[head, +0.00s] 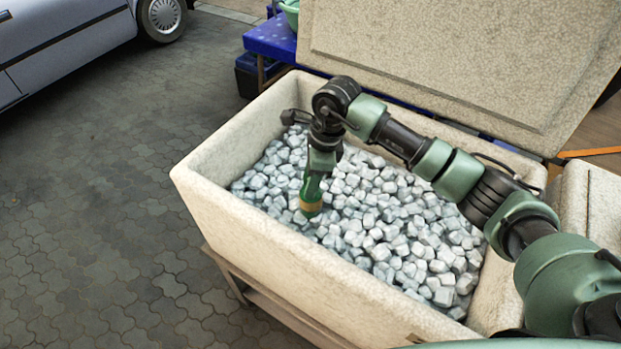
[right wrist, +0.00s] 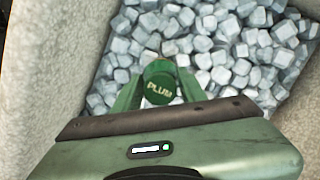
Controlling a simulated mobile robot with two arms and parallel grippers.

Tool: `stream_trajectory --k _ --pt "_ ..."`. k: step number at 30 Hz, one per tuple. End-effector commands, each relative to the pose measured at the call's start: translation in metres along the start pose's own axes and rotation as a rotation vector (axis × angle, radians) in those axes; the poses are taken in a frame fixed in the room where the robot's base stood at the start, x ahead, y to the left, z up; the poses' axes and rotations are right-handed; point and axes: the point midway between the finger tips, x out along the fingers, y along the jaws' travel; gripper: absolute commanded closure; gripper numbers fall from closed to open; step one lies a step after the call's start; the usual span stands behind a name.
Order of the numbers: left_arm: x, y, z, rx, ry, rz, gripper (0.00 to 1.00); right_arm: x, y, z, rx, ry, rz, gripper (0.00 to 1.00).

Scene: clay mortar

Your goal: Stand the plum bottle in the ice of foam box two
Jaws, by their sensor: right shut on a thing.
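The plum bottle (head: 311,209) is green with a tan band. Its green cap, lettered PLUM, faces me in the right wrist view (right wrist: 160,90). My right gripper (head: 316,180) points down and is shut on the bottle, one finger on each side of it in the right wrist view (right wrist: 158,94). The bottle hangs about upright over the left part of the ice (head: 385,215) in the open foam box (head: 250,238). I cannot tell whether its lower end touches the ice. No box number is readable. My left gripper is not in view.
The box's raised foam lid (head: 450,60) stands behind it. Another pale foam box (head: 590,205) is at the right edge. A blue-covered table (head: 268,40) is behind, and a car (head: 60,40) is at the upper left. Paving on the left is clear.

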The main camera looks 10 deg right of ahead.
Motion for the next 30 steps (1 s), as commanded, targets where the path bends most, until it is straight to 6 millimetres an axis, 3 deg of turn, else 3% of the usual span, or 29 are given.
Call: stream_trajectory --k 15,16,18,26,28,30 --pt "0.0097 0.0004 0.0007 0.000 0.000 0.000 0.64 0.0097 -0.0003 -0.0018 0.000 0.000 -0.001 0.99" --pt "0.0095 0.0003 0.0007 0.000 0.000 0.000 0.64 0.0094 -0.0003 -0.0017 0.000 0.000 -0.001 0.56" --pt "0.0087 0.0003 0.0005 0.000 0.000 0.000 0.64 0.0086 -0.0003 -0.0016 0.000 0.000 -0.001 0.37" --pt "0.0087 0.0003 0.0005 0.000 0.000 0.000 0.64 0.0090 0.0000 -0.0017 0.000 0.000 0.000 0.34" --pt "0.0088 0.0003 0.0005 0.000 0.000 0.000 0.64 0.0099 0.0004 -0.0022 0.000 0.001 0.001 0.14" --pt "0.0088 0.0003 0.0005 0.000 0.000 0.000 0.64 0.0098 0.0003 -0.0021 0.000 0.001 0.001 0.12"
